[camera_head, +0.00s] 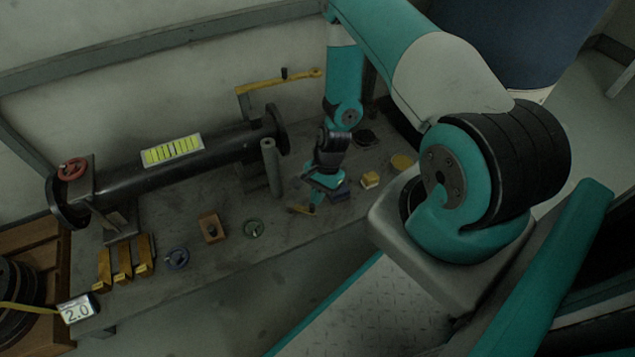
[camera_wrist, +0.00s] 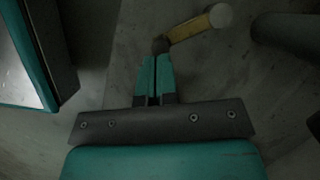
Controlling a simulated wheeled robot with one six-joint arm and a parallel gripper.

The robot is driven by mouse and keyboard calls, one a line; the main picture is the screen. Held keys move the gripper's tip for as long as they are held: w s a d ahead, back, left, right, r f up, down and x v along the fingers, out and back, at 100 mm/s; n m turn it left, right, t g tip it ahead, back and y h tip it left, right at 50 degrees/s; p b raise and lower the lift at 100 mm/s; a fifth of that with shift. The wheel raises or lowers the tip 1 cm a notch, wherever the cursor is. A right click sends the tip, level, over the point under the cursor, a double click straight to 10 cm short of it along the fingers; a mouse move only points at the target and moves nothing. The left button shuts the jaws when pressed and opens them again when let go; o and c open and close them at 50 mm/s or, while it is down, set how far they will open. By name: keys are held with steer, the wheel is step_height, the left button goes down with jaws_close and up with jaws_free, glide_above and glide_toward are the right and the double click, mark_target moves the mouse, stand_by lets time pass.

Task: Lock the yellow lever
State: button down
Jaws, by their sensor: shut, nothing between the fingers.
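In the wrist view the yellow lever (camera_wrist: 188,30) runs from a dark end just beyond my fingertips up and right to a pale round knob. My gripper (camera_head: 312,207) points down at the table edge. Its teal fingers (camera_wrist: 157,60) are together and empty. I cannot tell whether the fingertips touch the lever's dark end. A longer yellow lever (camera_head: 285,82) is at the back by the wall, above the pipe's right end.
A black pipe (camera_head: 215,150) with a red wheel (camera_head: 72,169) lies along the back of the table (camera_head: 190,215). A grey-green post (camera_head: 271,165) stands left of my gripper. Yellow blocks (camera_head: 123,263), a blue wheel (camera_head: 177,259), an orange block (camera_head: 211,229) and a green wheel (camera_head: 253,228) sit along the front.

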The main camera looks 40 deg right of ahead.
steer(key=m, duration=0.1)
steer(key=s+a+m+p, duration=0.1)
steer(key=m+t+p, duration=0.1)
steer(key=shift+s+a+r, duration=0.2)
steer(key=shift+a+r, duration=0.05)
steer(key=shift+a, duration=0.05)
steer(key=shift+s+a+f+m+t+p, duration=0.1)
steer(key=shift+s+a+m+t+p, duration=0.1)
steer(key=shift+a+m+t+p, duration=0.3)
steer(key=shift+s+a+m+t+p, duration=0.15)
steer(key=shift+a+m+p, duration=0.1)
steer(key=shift+m+p, duration=0.45)
steer(key=shift+s+a+m+t+p, duration=0.1)
steer(key=shift+a+m+t+p, duration=0.15)
steer(key=shift+a+m+p, duration=0.5)
steer(key=shift+a+f, duration=0.15)
steer(key=shift+a, duration=0.1)
steer(key=shift+s+d, duration=0.15)
steer(key=shift+d, duration=0.2)
steer(key=d, duration=0.1)
steer(key=s+d, duration=0.1)
steer(key=shift+d, duration=0.35)
steer(key=p+v, duration=0.4)
steer(key=v, duration=0.6)
steer(key=shift+p, duration=0.35)
